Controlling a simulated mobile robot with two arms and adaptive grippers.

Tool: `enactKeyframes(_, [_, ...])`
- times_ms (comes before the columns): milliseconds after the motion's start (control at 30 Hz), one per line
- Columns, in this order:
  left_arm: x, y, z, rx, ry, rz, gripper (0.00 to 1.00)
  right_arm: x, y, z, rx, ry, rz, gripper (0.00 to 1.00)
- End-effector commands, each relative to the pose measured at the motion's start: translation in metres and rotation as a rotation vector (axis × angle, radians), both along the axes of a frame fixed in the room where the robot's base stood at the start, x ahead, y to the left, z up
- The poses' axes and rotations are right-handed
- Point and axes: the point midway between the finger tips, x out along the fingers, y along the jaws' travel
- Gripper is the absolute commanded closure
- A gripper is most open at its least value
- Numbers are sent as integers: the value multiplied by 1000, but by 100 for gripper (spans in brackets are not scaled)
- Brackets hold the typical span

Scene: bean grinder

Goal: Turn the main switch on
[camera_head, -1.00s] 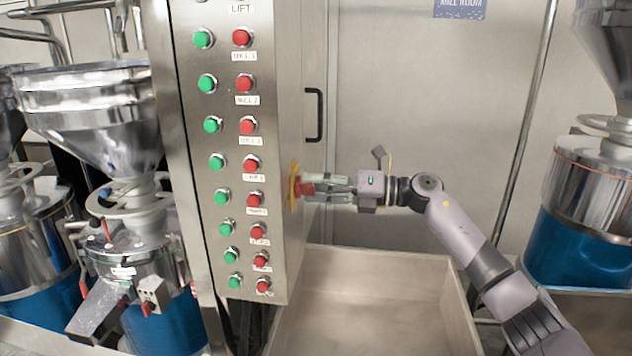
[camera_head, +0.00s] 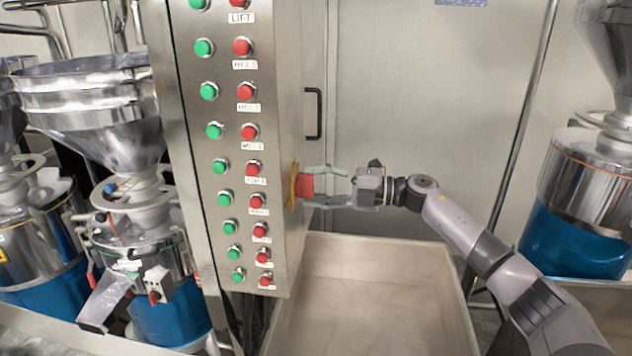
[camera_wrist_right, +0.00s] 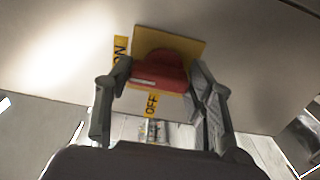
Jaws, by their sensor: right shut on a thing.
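The main switch is a red knob (camera_head: 305,185) on a yellow plate (camera_head: 294,186), on the right side of the steel control cabinet. My right gripper (camera_head: 313,186) is shut on this knob, one finger above it and one below in the head view. In the right wrist view the red knob (camera_wrist_right: 160,70) sits between the two fingers, with a white mark on its face. A yellow ON label (camera_wrist_right: 120,50) is left of the plate, and a yellow OFF label (camera_wrist_right: 152,105) is below the knob. My left gripper is not in view.
The cabinet front (camera_head: 232,150) carries columns of green and red buttons. A black handle (camera_head: 314,113) is on its side above the switch. A steel trough (camera_head: 375,290) lies below my right arm. Mills with funnels stand left (camera_head: 90,110) and right (camera_head: 580,190).

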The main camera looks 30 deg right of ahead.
Motion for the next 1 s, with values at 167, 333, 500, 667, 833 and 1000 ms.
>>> enactKeyframes(167, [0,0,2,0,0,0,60,0,-1,-1,11,16,-2,78])
enactKeyframes(333, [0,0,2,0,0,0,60,0,-1,-1,12,18,-2,78])
enactKeyframes(500, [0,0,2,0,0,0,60,0,-1,-1,12,18,-2,78])
enactKeyframes(667, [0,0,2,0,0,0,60,0,0,-1,12,17,-1,41])
enactKeyframes(833, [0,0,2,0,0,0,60,0,0,0,12,16,-1,30])
enactKeyframes(1000, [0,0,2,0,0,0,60,0,0,0,11,15,0,30])
